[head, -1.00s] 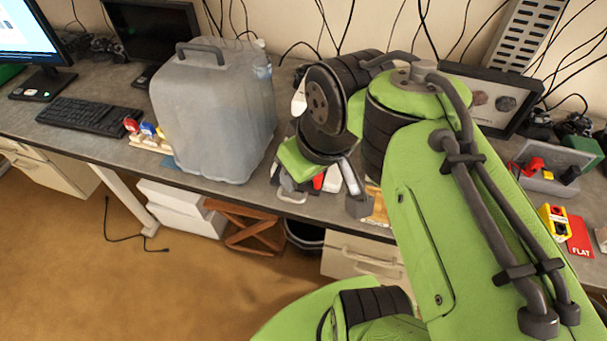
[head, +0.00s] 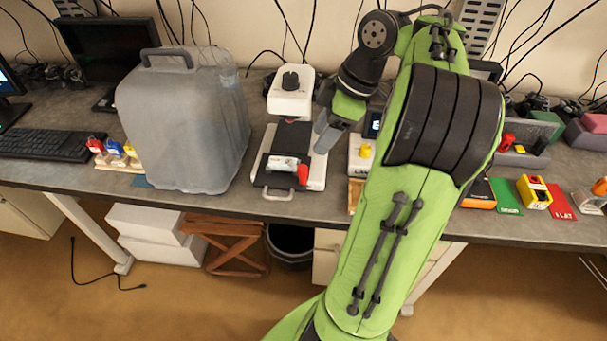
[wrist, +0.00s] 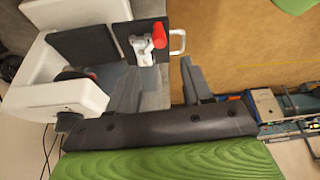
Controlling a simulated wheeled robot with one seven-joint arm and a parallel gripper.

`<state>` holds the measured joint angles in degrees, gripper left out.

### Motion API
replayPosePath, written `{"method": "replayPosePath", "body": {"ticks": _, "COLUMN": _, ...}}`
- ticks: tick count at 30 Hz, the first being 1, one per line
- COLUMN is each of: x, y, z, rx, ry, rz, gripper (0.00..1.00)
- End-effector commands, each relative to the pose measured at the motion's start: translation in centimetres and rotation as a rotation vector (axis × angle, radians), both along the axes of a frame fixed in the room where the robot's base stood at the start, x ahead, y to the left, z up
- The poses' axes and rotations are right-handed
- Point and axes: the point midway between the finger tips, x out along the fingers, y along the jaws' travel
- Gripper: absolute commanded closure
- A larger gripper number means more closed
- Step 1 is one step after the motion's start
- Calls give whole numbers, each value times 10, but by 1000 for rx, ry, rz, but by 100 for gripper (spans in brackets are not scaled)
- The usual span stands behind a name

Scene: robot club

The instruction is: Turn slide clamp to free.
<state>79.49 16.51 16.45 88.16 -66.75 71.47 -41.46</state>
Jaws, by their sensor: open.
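The slide clamp (head: 282,163) is a small pale metal clamp with a red-tipped lever (head: 303,169). It sits on the black slide plate (head: 290,140) of a white machine (head: 318,170). The wrist view also shows the clamp (wrist: 143,52), with its red tip (wrist: 159,36) pointing away from my fingers. My gripper (head: 326,134) is at the machine's right side, above and behind the clamp. In the wrist view my gripper (wrist: 160,85) is open and empty, its two grey fingers apart. The clamp lies beyond the fingertips, not touching them.
A large grey jug (head: 185,120) stands left of the machine. A small device with a yellow button (head: 365,151) stands close on the right. A wire handle (head: 278,192) is at the bench's front edge.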

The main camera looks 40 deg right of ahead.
Motion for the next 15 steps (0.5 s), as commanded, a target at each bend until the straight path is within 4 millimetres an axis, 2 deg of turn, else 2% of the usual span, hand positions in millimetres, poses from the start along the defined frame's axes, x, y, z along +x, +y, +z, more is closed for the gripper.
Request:
{"method": "replayPosePath", "body": {"ticks": 1, "x": 3, "y": 3, "z": -18, "rx": -1, "ry": 1, "rz": 2, "gripper": 50}}
{"method": "replayPosePath", "body": {"ticks": 9, "x": 18, "y": 18, "z": -67, "rx": 0, "ry": 2, "rz": 2, "gripper": 50}}
{"method": "replayPosePath", "body": {"ticks": 15, "x": 26, "y": 24, "z": -87, "rx": 0, "ry": 0, "rz": 0, "gripper": 50}}
